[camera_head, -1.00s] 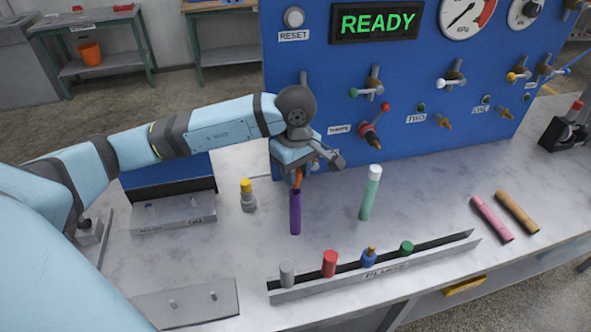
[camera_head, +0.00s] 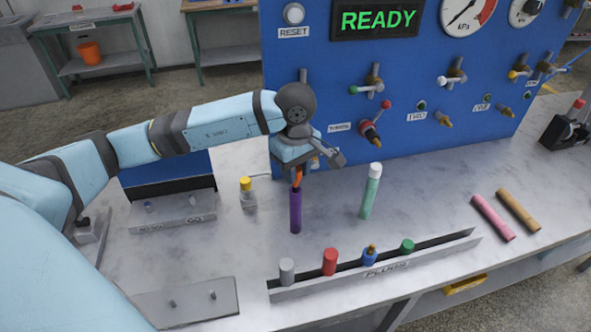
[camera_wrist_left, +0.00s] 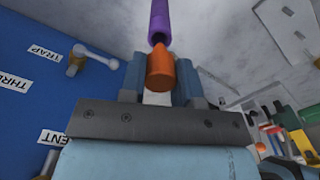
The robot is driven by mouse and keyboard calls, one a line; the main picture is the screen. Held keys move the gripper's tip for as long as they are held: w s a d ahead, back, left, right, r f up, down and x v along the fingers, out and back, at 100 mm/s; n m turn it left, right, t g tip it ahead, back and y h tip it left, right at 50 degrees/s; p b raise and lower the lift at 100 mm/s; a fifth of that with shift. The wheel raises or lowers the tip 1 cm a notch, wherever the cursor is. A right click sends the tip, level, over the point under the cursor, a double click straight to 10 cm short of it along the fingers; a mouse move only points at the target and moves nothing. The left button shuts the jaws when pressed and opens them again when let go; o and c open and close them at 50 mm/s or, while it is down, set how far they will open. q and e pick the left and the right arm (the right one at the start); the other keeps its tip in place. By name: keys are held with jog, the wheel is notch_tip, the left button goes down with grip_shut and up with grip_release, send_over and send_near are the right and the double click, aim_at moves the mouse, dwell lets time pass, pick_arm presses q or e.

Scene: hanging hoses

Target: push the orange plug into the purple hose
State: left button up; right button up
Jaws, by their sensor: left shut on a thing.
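My left gripper (camera_head: 297,170) is shut on the orange plug (camera_head: 298,180), directly above the purple hose (camera_head: 296,212), which stands upright by the bench's middle. In the left wrist view the orange plug (camera_wrist_left: 160,72) sits between the two fingers (camera_wrist_left: 160,80), its narrowing nose facing the dark open mouth of the purple hose (camera_wrist_left: 159,18). The nose is at or very close to the mouth, roughly in line with it. I cannot tell whether the tip is inside. My right gripper is not in view.
A mint hose with a white top (camera_head: 371,190) stands to the right. A plug rack (camera_head: 430,252) with several plugs lies in front. A yellow-topped fitting (camera_head: 247,193) stands left. The blue panel (camera_head: 300,90) with valves rises behind. Pink (camera_head: 492,217) and tan (camera_head: 518,211) hoses lie right.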

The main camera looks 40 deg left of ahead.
aim_at(295, 187)
pick_arm(q)
jog(key=shift+b, duration=0.65)
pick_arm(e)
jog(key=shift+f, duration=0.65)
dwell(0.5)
pick_arm(q)
jog(key=shift+f+b, duration=1.2)
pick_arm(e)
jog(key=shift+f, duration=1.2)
pick_arm(q)
jog(key=shift+f+b, duration=0.75)
jog(key=shift+f, duration=0.05)
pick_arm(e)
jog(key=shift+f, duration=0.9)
pick_arm(q)
jog(key=o, duration=1)
jog(key=shift+c, duration=0.2)
jog(key=shift+r, duration=0.55)
notch_tip(295, 187, up, 13)
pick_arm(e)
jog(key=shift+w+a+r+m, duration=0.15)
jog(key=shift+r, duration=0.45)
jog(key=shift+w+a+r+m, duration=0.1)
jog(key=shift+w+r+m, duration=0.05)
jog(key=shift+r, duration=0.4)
